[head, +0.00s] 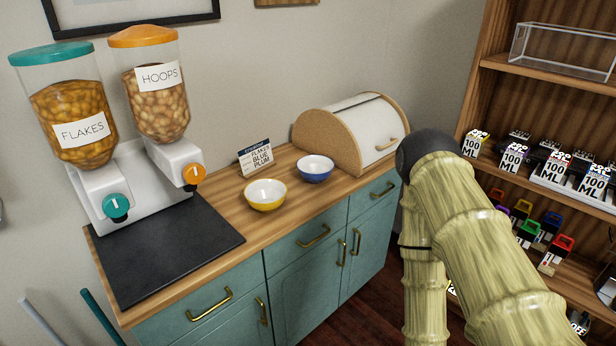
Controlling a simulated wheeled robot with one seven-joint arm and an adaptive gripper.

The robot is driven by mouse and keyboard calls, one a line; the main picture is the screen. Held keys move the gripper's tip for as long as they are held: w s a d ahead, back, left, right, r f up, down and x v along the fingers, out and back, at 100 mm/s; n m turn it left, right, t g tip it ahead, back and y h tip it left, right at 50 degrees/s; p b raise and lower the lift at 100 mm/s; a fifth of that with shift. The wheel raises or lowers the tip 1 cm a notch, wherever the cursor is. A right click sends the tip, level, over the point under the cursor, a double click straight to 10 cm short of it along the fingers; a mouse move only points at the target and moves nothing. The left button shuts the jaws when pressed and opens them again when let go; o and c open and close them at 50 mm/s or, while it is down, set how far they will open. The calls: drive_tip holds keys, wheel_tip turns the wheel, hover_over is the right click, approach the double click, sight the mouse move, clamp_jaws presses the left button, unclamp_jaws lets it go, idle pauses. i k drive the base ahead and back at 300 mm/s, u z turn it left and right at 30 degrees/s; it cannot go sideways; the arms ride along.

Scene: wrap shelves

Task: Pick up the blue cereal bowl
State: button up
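The blue cereal bowl (315,169) stands upright on the wooden counter (222,207), blue outside and white inside. It looks empty. A yellow bowl (265,195) stands just in front of it to the left, also white inside. My bamboo-coloured arm rises at the right of the head view, in front of the shelves and right of the counter. My gripper cannot be seen in this view, and nothing touches the blue bowl.
A bread box (350,131) stands close behind the blue bowl to the right. A small card (256,157) stands behind the bowls. Cereal dispensers (157,90) and a dark mat (165,250) fill the left. Shelves (545,80) with small boxes stand at right.

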sight(314, 169)
drive_tip(key=u, duration=0.05)
drive_tip(key=k, duration=0.45)
drive_tip(key=u, duration=0.7)
drive_tip(key=i, duration=0.75)
drive_tip(key=z, duration=0.45)
